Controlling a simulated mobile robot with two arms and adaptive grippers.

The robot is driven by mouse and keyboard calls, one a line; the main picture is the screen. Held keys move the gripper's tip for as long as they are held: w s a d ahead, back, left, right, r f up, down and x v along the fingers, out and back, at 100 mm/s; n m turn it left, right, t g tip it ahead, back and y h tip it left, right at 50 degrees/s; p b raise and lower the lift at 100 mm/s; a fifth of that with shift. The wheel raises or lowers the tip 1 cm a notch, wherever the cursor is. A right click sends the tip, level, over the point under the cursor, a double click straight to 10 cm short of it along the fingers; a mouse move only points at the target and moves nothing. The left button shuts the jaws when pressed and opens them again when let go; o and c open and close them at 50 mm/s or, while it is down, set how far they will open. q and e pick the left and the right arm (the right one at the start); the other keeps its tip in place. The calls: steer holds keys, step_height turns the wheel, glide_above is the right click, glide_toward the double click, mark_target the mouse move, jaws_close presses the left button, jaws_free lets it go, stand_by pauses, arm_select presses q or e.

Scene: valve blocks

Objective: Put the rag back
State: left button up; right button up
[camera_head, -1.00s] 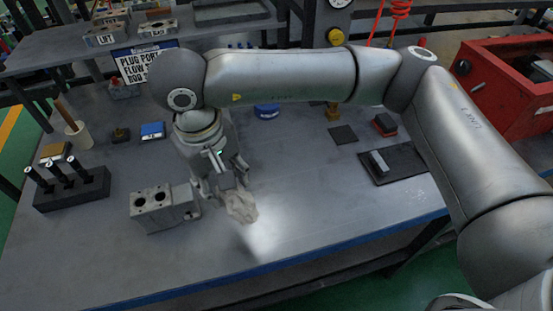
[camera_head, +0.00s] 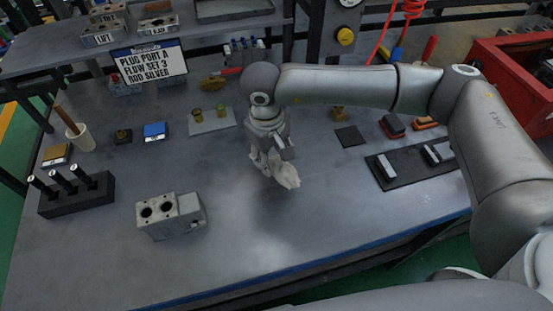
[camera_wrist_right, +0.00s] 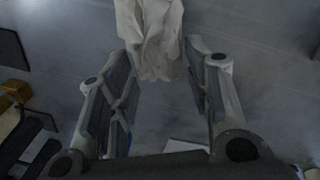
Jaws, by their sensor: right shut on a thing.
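The rag (camera_head: 287,177) is a crumpled pale grey-beige cloth. My right gripper (camera_head: 270,164) is shut on it, and the rag hangs from the fingertips over the middle of the table. In the right wrist view the rag (camera_wrist_right: 152,38) is pinched between the fingertips (camera_wrist_right: 165,62). A grey valve block (camera_head: 185,222) with two round holes on top stands on the table to the left of the rag, apart from it. My left gripper is not in view.
A black rack (camera_head: 62,205) with black-handled tools stands at the left. A dark square pad (camera_head: 350,137) and a black mat (camera_head: 393,179) with grey blocks lie at the right. A red bin (camera_head: 500,85) stands at the far right. The front middle of the table (camera_head: 330,225) is clear.

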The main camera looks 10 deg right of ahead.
mark_target(276, 164)
steer(key=shift+w+d+f, duration=0.2)
steer(key=shift+d+f, duration=0.1)
steer(key=shift+f, duration=0.1)
steer(key=f, duration=0.1)
steer(key=f+p, duration=0.1)
steer(key=f, duration=0.1)
steer(key=shift+w+d+f+p, duration=0.2)
steer(key=shift+d+f+p, duration=0.1)
steer(key=shift+f+p, duration=0.1)
steer(key=shift+f+b, duration=0.2)
steer(key=shift+b, duration=0.2)
steer(key=o, duration=0.9)
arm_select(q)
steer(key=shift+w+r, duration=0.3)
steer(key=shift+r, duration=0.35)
arm_select(e)
steer(key=shift+r, duration=0.1)
